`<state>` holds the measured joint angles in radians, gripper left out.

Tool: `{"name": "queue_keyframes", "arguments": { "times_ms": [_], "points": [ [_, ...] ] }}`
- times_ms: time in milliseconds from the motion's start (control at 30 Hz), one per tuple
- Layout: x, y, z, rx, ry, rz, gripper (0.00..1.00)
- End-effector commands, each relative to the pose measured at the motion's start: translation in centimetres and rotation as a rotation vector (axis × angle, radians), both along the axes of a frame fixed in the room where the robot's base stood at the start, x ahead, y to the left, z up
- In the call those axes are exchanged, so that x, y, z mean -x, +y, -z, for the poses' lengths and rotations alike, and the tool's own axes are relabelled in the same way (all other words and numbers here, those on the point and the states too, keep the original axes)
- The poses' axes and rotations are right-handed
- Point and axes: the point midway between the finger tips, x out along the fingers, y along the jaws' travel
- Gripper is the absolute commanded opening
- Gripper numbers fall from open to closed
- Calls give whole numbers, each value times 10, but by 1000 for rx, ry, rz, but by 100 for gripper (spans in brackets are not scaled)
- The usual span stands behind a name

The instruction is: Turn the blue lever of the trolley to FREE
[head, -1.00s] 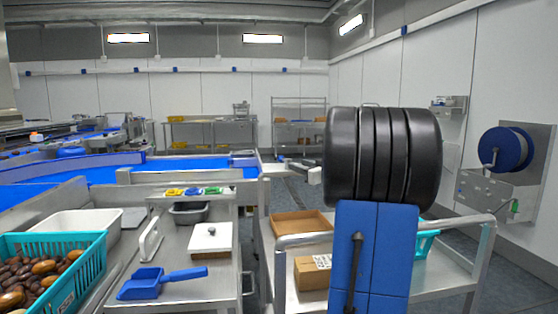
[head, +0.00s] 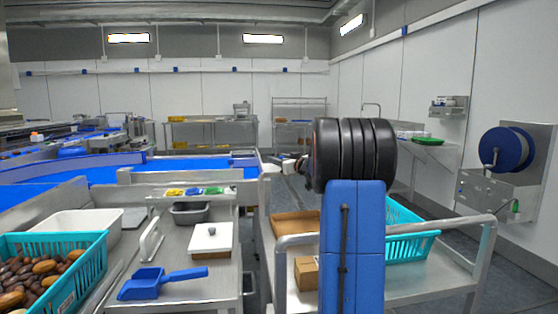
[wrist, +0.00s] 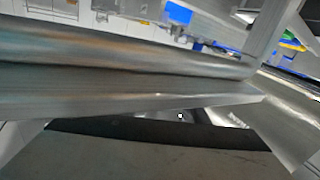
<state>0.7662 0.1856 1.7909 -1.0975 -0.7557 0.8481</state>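The steel trolley (head: 455,213) stands right of centre in the head view, partly hidden behind my blue and black arm. Its blue lever does not show in either view, and neither does a FREE mark. My gripper (head: 287,163) is small and partly hidden beyond the black arm joint, above the trolley's left end. Its fingers cannot be made out. In the wrist view a broad steel bar (wrist: 120,90) crosses close to the camera. No fingertips can be identified there.
On the trolley are a turquoise crate (head: 412,248), a cardboard box (head: 307,272) and a brown tray (head: 292,224). A date crate (head: 80,270) is further left. Floor shows at right.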

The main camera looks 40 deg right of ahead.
Motion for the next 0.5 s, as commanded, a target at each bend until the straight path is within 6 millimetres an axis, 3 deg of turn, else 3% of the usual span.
{"name": "queue_keyframes", "arguments": {
  "times_ms": [333,500],
  "points": [
    [-3,0,0,0,0,1,38],
    [-3,0,0,0,0,0,0]
  ]
}}
